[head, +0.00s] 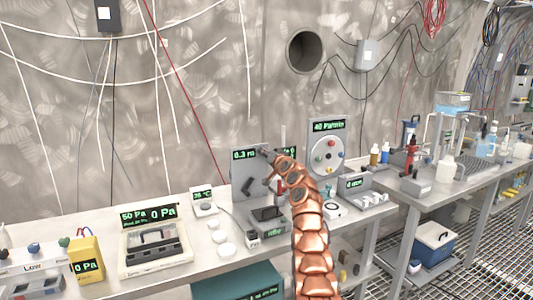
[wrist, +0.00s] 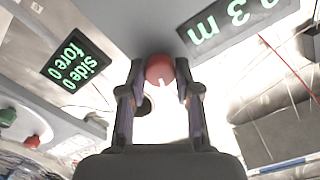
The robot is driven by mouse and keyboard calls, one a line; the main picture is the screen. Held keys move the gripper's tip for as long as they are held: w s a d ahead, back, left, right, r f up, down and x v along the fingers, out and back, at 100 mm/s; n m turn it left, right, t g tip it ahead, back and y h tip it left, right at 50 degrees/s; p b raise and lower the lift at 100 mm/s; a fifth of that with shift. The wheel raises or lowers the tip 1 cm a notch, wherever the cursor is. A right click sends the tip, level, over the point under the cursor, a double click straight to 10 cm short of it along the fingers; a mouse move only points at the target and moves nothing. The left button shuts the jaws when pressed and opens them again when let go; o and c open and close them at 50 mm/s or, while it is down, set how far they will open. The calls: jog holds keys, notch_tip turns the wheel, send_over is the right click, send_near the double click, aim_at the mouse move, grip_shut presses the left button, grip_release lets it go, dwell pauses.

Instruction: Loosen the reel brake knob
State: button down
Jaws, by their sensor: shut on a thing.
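The red knob (wrist: 160,70), with a white mark on its face, sits between the two fingers of my gripper (wrist: 160,80) in the wrist view. The fingers are closed against its left and right sides. The knob is on a grey upright panel (head: 240,181), whose green display reads 0.3 m in the head view. In the head view my gripper (head: 265,152) is at the panel's upper right, at the end of my copper arm. The knob itself cannot be made out there.
A second display (wrist: 78,62) reading "Side 0 fore 0" is close to my gripper. To the right stands a panel with a round dial (head: 326,155). A grey device (head: 268,216) and white round pieces lie on the bench (head: 100,229).

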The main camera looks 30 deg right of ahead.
jog(key=shift+n+p, duration=0.3)
jog(key=shift+n, duration=1.9)
jog(key=c, duration=0.8)
grip_release()
